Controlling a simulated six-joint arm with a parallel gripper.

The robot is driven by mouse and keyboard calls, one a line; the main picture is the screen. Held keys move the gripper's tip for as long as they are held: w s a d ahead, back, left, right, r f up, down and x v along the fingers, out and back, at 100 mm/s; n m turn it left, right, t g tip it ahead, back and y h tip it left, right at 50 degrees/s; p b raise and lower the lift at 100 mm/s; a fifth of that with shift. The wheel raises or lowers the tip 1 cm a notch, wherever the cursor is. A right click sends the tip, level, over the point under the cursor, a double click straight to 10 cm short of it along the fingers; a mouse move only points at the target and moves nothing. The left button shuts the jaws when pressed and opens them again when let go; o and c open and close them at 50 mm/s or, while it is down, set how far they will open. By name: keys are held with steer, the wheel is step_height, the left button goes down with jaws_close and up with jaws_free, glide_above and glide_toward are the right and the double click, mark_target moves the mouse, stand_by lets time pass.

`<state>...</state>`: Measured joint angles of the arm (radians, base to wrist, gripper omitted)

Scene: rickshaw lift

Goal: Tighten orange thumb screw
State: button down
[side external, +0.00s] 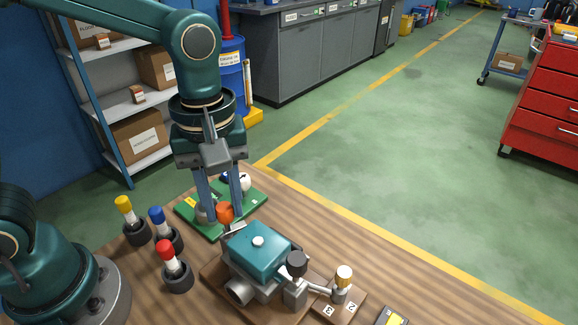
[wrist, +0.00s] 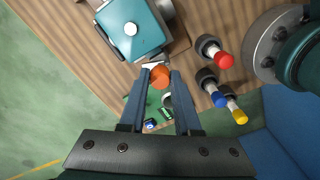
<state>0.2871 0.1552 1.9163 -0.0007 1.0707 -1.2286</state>
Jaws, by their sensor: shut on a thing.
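The orange thumb screw (side external: 225,212) stands over the green board (side external: 255,200) at the back of the wooden table. In the wrist view the orange thumb screw (wrist: 160,76) sits between the tips of my two blue-grey fingers. My gripper (side external: 222,218) points down and is shut on the screw, one finger on each side. It also shows in the wrist view (wrist: 159,72). The screw's lower part and its seat are hidden.
A teal box-shaped device (side external: 262,250) stands close in front of the gripper. Markers with yellow (side external: 123,204), blue (side external: 157,215) and red (side external: 166,248) caps stand in dark holders to the left. A wooden block with knobs (side external: 340,302) lies at the front right.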

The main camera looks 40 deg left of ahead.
mark_target(224, 206)
steer(key=m, duration=1.3)
steer(key=shift+m, duration=0.3)
stand_by(0.4)
steer(key=c, duration=0.6)
jaws_free()
steer(key=shift+r, duration=2.6)
steer(key=shift+a, duration=0.1)
